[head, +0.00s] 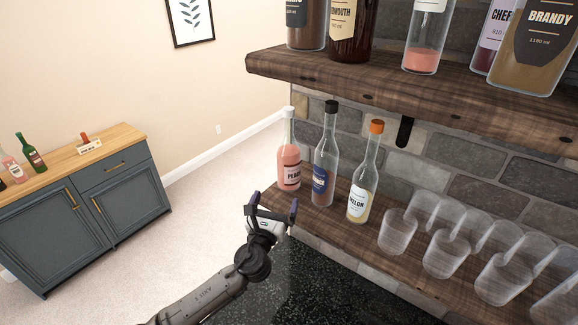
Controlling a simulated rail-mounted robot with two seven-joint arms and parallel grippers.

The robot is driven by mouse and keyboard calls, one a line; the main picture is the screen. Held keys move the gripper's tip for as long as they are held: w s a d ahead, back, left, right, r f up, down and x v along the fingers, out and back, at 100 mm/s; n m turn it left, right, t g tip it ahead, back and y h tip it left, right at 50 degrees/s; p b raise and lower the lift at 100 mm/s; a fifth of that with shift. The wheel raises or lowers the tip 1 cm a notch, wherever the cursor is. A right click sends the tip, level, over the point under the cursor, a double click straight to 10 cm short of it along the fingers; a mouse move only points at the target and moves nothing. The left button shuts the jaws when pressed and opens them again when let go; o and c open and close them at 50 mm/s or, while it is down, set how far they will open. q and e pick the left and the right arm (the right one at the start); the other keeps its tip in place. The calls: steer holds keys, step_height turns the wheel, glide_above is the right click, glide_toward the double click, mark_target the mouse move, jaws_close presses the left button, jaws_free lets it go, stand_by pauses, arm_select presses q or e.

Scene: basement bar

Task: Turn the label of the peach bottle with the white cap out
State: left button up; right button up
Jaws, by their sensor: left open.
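The peach bottle (289,160) with the white cap stands upright at the left end of the lower wooden shelf (320,215). It holds pink liquid. Its label is partly visible, turned toward the right side of the bottle in the head view. My left gripper (272,202) is open and empty, below and slightly left of the peach bottle, apart from it. My right gripper is not in view.
A dark-capped bottle with a blue label (325,165) and an orange-capped melon bottle (362,180) stand to the right. Several clear glasses (397,232) follow. An upper shelf (400,90) with bottles hangs above. A black speckled counter (320,285) lies below.

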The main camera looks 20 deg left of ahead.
mark_target(285, 174)
arm_select(q)
steer(key=b+x, duration=0.5)
steer(key=x, duration=0.6)
steer(key=shift+w, duration=0.2)
steer(key=shift+b+x, duration=0.6)
steer(key=shift+x, duration=0.55)
steer(key=shift+r, duration=0.1)
steer(key=shift+c, duration=0.2)
steer(key=c, duration=0.8)
steer(key=shift+a+m+h, duration=0.2)
steer(key=shift+m+h, duration=0.3)
steer(key=shift+h, duration=0.4)
steer(key=m+h+b, duration=0.1)
steer(key=h, duration=0.2)
steer(key=shift+m, duration=0.4)
steer(key=shift+m+g+h+b, duration=0.5)
steer(key=shift+m+h+b, duration=0.1)
steer(key=shift+h, duration=0.6)
steer(key=shift+m+g+h+b, duration=0.8)
steer(key=shift+m+h+b, duration=0.3)
steer(key=shift+h+b, duration=0.65)
